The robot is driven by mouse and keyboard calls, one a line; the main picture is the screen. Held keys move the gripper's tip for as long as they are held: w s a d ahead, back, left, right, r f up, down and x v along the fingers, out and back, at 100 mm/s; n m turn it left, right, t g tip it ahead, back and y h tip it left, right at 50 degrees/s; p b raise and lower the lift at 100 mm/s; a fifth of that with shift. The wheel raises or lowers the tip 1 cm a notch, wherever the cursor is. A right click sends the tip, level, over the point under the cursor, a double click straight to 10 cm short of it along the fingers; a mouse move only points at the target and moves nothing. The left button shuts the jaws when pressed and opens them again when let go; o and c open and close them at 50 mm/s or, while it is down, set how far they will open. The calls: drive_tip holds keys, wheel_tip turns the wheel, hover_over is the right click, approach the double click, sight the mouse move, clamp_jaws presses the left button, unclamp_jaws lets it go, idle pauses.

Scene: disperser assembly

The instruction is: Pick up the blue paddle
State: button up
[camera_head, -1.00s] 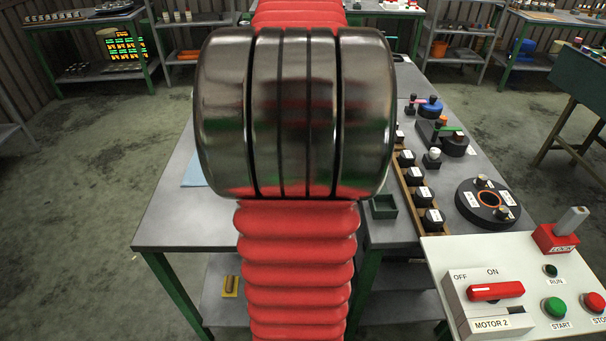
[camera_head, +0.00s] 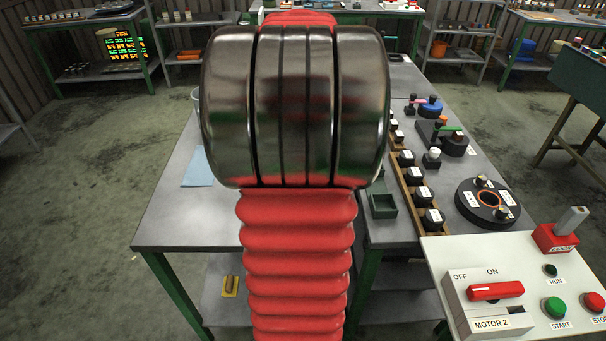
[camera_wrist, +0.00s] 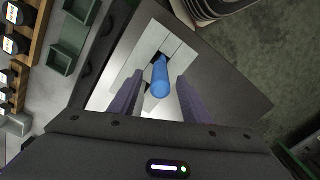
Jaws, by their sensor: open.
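The blue paddle (camera_wrist: 160,78) shows in the wrist view as a blue rod with a rounded near end. It lies between the two purple-grey fingers of my gripper (camera_wrist: 159,92), with a gap on each side. My gripper is open and appears not to touch it. How far below the fingertips it is, I cannot tell. Behind it is a pale panelled piece (camera_wrist: 147,52) with dark gaps. In the head view my own arm hides the paddle and my gripper.
A pale blue cloth (camera_head: 199,168) lies on the grey table (camera_head: 172,213). Green trays (camera_wrist: 67,48) and a wooden rack of black labelled pieces (camera_head: 405,190) are to one side. A motor control box (camera_head: 540,280) stands at the front right. Floor is open at left.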

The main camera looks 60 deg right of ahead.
drive_tip(key=shift+f, duration=1.85)
drive_tip(key=shift+c, duration=0.5)
drive_tip(key=c, duration=0.9)
